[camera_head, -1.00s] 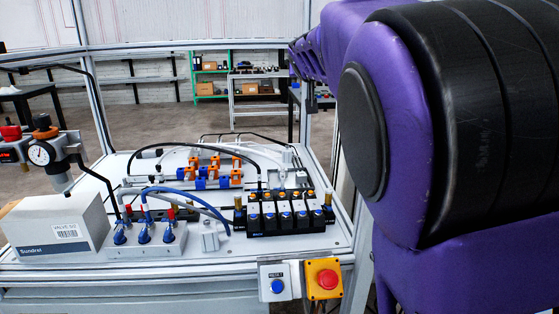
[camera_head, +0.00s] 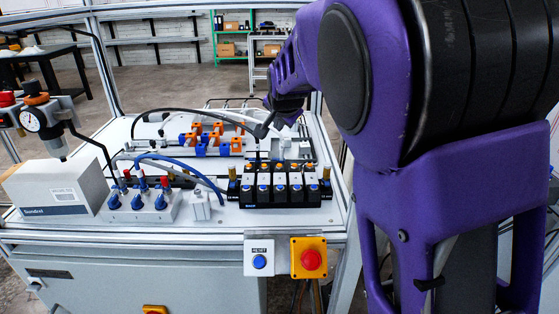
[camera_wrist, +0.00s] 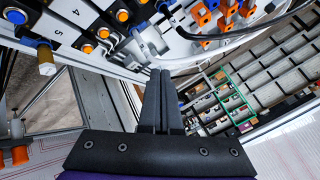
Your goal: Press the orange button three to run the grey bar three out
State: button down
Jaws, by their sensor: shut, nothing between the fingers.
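The valve bank (camera_head: 280,190) is a row of black and white valves on the bench, each with an orange button at its back end and a blue one in front. Orange button three (camera_head: 279,167) is the middle one; it also shows in the wrist view (camera_wrist: 123,15). My gripper (camera_wrist: 160,72) is shut and empty, its dark fingertips apart from the orange buttons. In the head view my gripper (camera_head: 264,130) hangs behind the valve bank. Orange and blue fittings (camera_head: 212,140) stand among the bars at the back; I cannot tell grey bar three apart.
A grey box (camera_head: 55,188), a gauge (camera_head: 33,119) and a block with blue knobs (camera_head: 140,203) stand at the left. A blue reset button (camera_head: 259,262) and a red stop button (camera_head: 311,260) are on the front edge. Black and blue hoses arch over the bench.

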jog(key=b, duration=0.7)
send_over(279, 170)
notch_tip(279, 170, down, 9)
jog(key=shift+r, duration=0.1)
jog(key=shift+s, duration=0.1)
dwell(1.8)
jog(key=shift+f, duration=0.4)
jog(key=shift+f+b, duration=0.45)
dwell(0.6)
jog(key=shift+r+p, duration=0.75)
jog(key=shift+r, duration=0.05)
jog(key=shift+r, duration=0.1)
jog(key=shift+r+p, duration=2)
jog(key=shift+r, duration=0.45)
